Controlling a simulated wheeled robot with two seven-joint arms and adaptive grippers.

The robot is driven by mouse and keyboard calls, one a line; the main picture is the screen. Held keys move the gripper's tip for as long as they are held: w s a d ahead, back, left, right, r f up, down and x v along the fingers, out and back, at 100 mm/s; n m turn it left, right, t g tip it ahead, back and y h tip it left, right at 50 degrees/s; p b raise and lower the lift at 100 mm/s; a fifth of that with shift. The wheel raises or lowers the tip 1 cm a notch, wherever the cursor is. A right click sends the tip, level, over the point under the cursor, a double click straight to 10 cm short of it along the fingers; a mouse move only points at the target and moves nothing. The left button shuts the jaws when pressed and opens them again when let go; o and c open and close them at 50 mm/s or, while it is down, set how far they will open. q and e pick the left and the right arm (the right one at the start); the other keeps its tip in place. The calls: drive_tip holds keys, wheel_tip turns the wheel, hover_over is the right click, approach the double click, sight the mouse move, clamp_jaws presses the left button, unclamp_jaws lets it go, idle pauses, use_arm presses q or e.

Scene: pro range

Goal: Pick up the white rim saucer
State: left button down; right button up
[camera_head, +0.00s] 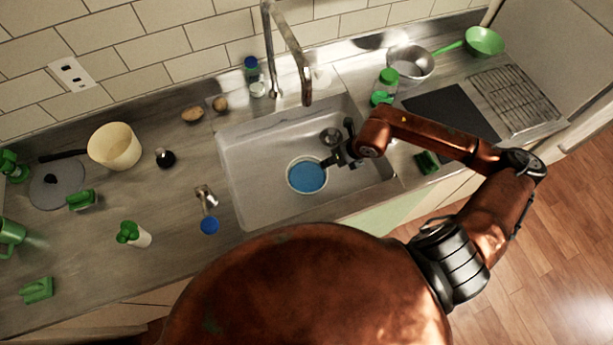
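The white rim saucer (307,177) is a round dish with a blue middle and a thin white rim. It lies in the sink (246,167), near the middle of the basin. My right gripper (334,160) is over the basin at the saucer's upper right edge. Its dark fingers come very near the rim or touch it. The view is too small to tell whether they are closed on it. My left gripper is not in view.
A metal faucet (303,84) stands behind the sink. A bottle (251,69) stands behind it too. A pot (410,62) and a drying rack (515,98) are at the right. A cream pot (114,146) and several small green items are on the left counter.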

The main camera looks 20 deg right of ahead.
sight(308, 177)
drive_tip(key=x, duration=0.5)
drive_tip(key=shift+s+a, duration=0.25)
drive_tip(key=shift+s, duration=0.05)
clamp_jaws()
